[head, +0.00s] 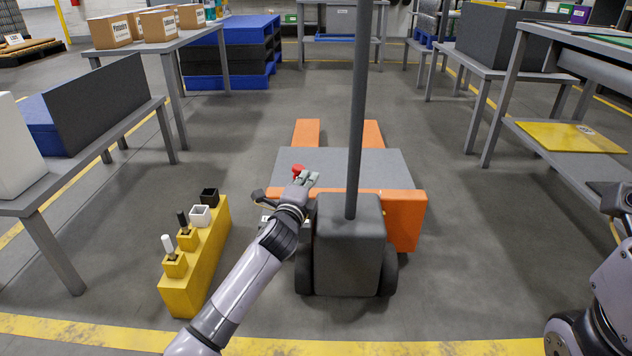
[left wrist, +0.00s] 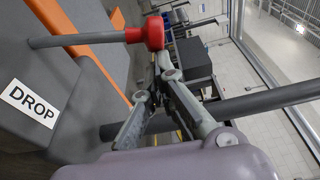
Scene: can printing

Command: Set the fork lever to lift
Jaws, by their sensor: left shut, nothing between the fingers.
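The fork lever is a grey rod with a red knob (head: 298,168) on the orange and grey pallet truck (head: 403,222). In the left wrist view the red knob (left wrist: 147,34) and grey rod (left wrist: 78,40) stand out clearly. A white DROP label (left wrist: 28,103) is beside the lever. My left gripper (head: 308,177) is shut and empty, its fingertips right by the knob. I cannot tell whether they touch it. My wrist hides the lever's base in the head view.
The truck's dark upright post (head: 357,110) rises just right of my left gripper. A yellow block (head: 205,262) with small black and white pieces stands at left. Tables line both sides.

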